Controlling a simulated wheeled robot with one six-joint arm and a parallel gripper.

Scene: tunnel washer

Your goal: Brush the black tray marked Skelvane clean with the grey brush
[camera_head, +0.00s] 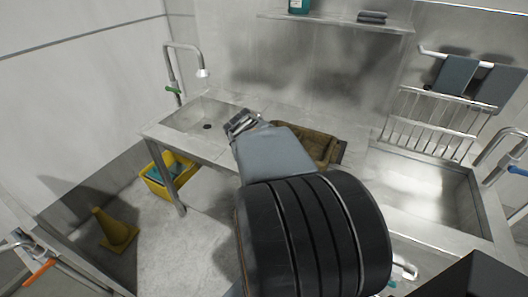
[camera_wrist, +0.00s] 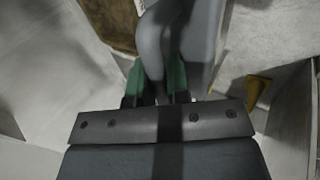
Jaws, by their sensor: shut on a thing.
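The tray (camera_head: 318,147) lies on the steel counter, partly behind my arm. Its visible face is mostly brown, with a dark edge at the right, and no marking is readable. A brown surface at the top left of the wrist view (camera_wrist: 118,22) looks like part of it. My gripper (camera_wrist: 157,82) has green fingers shut on a smooth grey handle, which looks like the grey brush (camera_wrist: 152,42). The bristles cannot be made out, nor whether they touch the tray. In the head view my fingers and the brush are hidden or too small to tell.
A sink (camera_head: 205,118) with a tall tap (camera_head: 170,65) is at the left, and another basin (camera_head: 425,185) with a dish rack (camera_head: 435,120) at the right. A yellow bucket (camera_head: 153,182) and yellow cone (camera_head: 115,230) stand on the floor. A shelf (camera_head: 335,20) hangs above.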

